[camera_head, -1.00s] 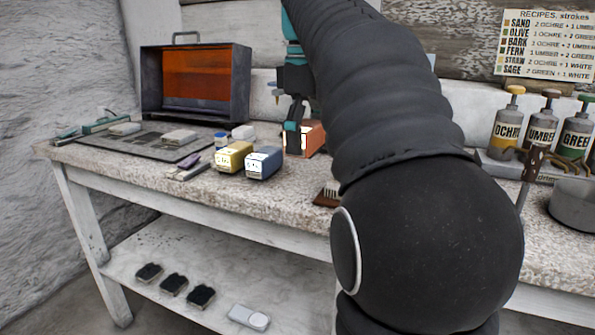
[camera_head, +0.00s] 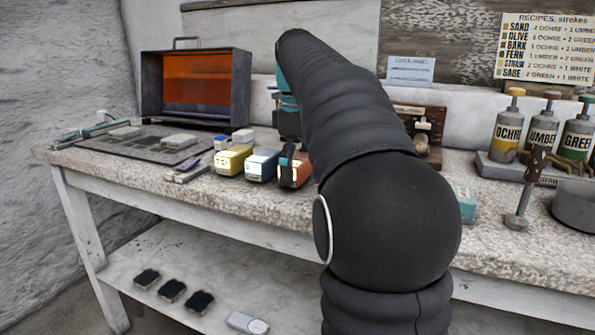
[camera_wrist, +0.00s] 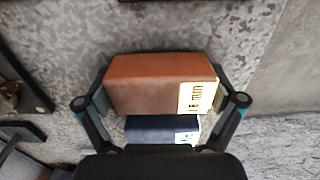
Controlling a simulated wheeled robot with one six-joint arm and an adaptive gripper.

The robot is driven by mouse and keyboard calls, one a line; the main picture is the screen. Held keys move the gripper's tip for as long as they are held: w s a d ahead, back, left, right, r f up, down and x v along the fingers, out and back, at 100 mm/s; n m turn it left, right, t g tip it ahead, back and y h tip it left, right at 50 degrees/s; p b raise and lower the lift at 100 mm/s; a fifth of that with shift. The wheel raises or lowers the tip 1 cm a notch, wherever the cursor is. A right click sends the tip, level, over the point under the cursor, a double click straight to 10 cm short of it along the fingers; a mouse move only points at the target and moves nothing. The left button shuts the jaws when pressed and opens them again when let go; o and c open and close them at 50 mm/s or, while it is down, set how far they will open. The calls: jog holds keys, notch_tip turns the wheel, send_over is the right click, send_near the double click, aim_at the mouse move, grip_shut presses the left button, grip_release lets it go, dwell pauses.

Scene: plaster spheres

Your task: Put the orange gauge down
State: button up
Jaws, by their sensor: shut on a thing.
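The orange gauge (camera_head: 296,175), a small box with a pale printed face, is between the fingers of my gripper (camera_head: 288,160). It is at the right end of a row with the blue gauge (camera_head: 262,163) and the yellow gauge (camera_head: 233,159), low over or on the bench. I cannot tell whether its base touches. In the wrist view my gripper (camera_wrist: 161,90) is shut on the orange gauge (camera_wrist: 148,84) from both sides, and the blue gauge (camera_wrist: 155,130) shows close beside it. My arm hides part of the orange gauge in the head view.
The speckled bench top (camera_head: 210,200) is clear in front of the row. An orange-windowed box (camera_head: 197,85) stands behind left, near a dark mat (camera_head: 120,148). Labelled bottles (camera_head: 541,128) and a grey pan (camera_head: 577,205) are at right.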

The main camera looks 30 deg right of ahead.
jog(key=shift+f, duration=0.1)
jog(key=o, duration=0.7)
